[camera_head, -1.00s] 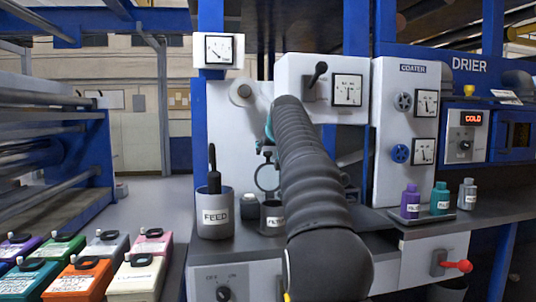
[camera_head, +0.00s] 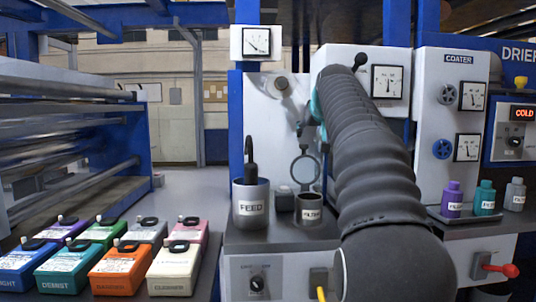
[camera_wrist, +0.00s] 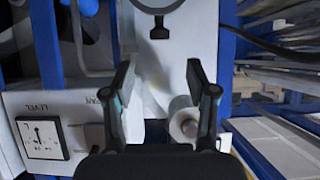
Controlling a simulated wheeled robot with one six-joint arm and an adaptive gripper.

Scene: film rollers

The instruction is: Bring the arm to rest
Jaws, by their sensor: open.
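My gripper (camera_wrist: 158,78) is open in the wrist view, with a finger on each side and nothing held between the tips. A white cylinder with a dark end (camera_wrist: 185,128) shows beyond the gap, close to the right finger; I cannot tell whether they touch. My dark ribbed arm (camera_head: 375,165) stretches across the head view from the lower right up toward the white machine front (camera_head: 270,110). Its far end is mostly hidden in that view.
A FEED pot (camera_head: 250,205) and a FILTER pot (camera_head: 309,210) stand on the counter left of my arm. Bottles (camera_head: 453,200) stand right of it. Several coloured boxes (camera_head: 125,268) lie lower left. A LEVEL gauge (camera_wrist: 41,138) is left of my gripper.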

